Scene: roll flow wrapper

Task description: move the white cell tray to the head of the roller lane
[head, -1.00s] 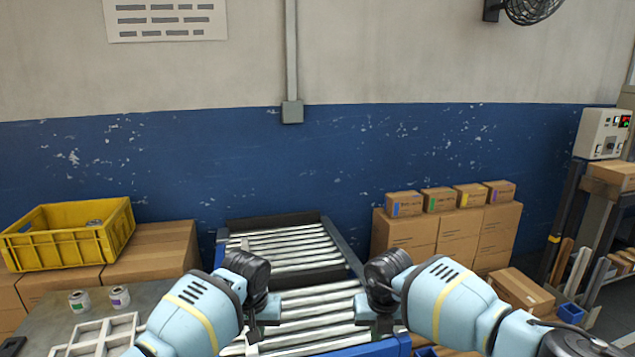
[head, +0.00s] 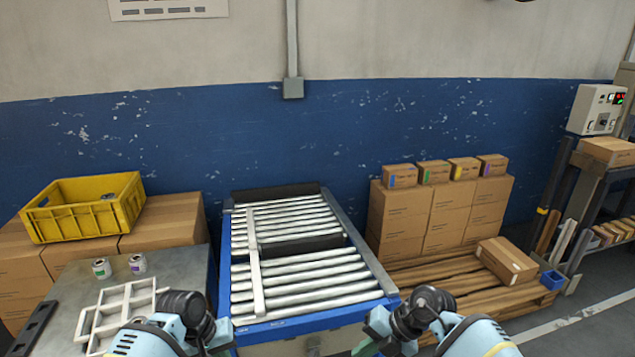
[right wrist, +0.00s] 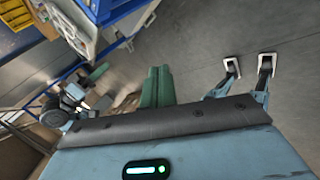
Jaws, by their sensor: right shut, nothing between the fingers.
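The white cell tray (head: 128,296) lies on the grey table at the lower left of the head view. Its near part is partly hidden by my left arm. The roller lane (head: 315,282), with metal rollers in a blue frame, stands right of the table. My left gripper (head: 222,338) is low, between the tray and the lane's near end, apart from the tray; its fingers are unclear. My right gripper (head: 372,338) is by the lane's near right corner. In the right wrist view its green fingers (right wrist: 156,87) are together and empty.
Two small cans (head: 119,266) stand on the table (head: 185,275) behind the tray. A dark bar (head: 37,325) lies at its left. A yellow crate (head: 85,218) sits on cartons behind. A pale bar (head: 255,262) runs along the lane. A wooden pallet (head: 440,279) with cartons stands right.

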